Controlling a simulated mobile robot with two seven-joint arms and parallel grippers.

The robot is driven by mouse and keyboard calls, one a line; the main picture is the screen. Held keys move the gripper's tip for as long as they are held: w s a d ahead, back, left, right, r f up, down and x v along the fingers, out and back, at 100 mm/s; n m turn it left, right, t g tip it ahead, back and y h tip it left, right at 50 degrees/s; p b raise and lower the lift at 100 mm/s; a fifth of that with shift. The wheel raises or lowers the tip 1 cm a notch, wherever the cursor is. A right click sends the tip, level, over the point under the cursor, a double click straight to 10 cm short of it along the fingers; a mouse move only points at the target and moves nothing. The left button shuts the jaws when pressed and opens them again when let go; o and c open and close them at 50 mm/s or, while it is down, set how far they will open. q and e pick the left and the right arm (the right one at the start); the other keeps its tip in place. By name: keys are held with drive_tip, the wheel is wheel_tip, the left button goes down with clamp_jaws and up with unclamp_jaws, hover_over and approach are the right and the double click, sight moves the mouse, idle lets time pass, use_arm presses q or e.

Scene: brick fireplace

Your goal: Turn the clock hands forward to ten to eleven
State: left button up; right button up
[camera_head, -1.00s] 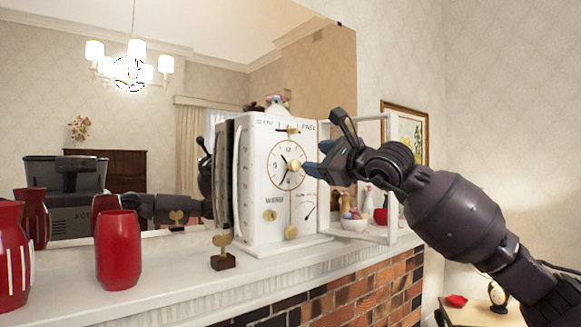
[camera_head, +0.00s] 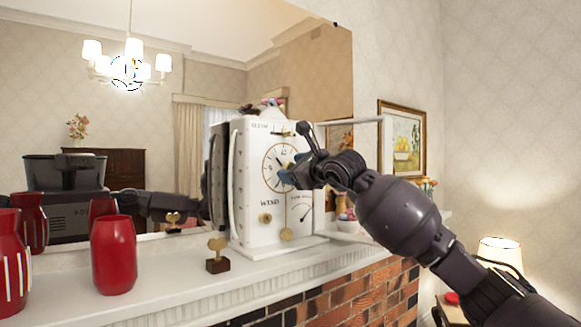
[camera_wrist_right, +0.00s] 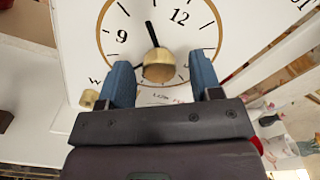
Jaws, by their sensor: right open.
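The white clock (camera_head: 243,200) stands upright on the mantel, its round gold-rimmed dial (camera_head: 270,160) facing me. My right gripper (camera_head: 287,178) is open in front of the dial and covers its lower right. In the right wrist view, its two blue fingertips (camera_wrist_right: 162,82) sit either side of the gold centre knob (camera_wrist_right: 158,68), with gaps between. A black hand (camera_wrist_right: 151,35) points up from behind the knob, between the 9 and the 12. My left gripper is not in view.
The clock's open framed door (camera_head: 350,121) stands out to the right, close to my right arm. A gold key-shaped piece on a dark block (camera_head: 217,264) and a red vase (camera_head: 113,256) stand left on the mantel (camera_head: 180,283). A mirror is behind.

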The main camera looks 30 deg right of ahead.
drive_tip(key=shift+w+a, duration=0.1)
drive_tip(key=shift+w, duration=0.65)
drive_tip(key=c, duration=0.9)
drive_tip(key=shift+f+m, duration=0.15)
drive_tip(key=shift+m, duration=0.25)
drive_tip(key=shift+m+b, duration=0.75)
drive_tip(key=shift+m, duration=0.45)
drive_tip(key=shift+m+b, duration=0.3)
drive_tip(key=shift+m, duration=0.9)
